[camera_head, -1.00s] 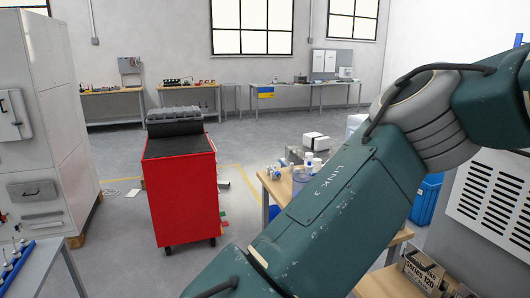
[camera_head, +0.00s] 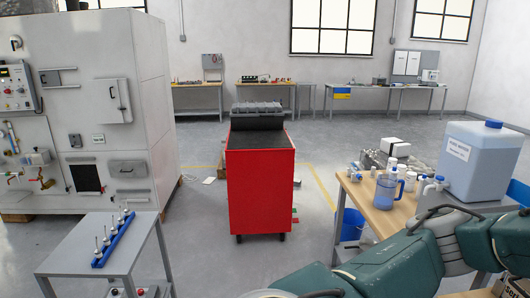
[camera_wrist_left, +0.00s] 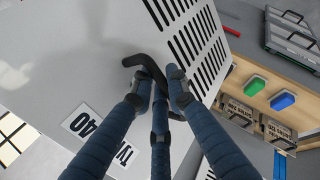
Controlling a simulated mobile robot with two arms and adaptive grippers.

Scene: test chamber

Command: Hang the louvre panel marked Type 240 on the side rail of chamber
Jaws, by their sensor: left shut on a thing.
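The pale grey louvre panel (camera_wrist_left: 60,55) fills much of the left wrist view, with rows of dark slots. Its label (camera_wrist_left: 100,130) reads upside down as Type 240. My left gripper (camera_wrist_left: 159,84) is shut on the panel's black handle (camera_wrist_left: 148,63). The panel is not visible in the head view. The large white chamber (camera_head: 155,75) stands at the left of the head view; I cannot make out its side rail. My right gripper is not in view.
A red cart (camera_head: 260,190) stands on open floor right of the chamber. A grey table (camera_head: 70,262) with a blue rack (camera_head: 113,240) is front left. The wrist view shows a wooden shelf (camera_wrist_left: 240,75) with boxes.

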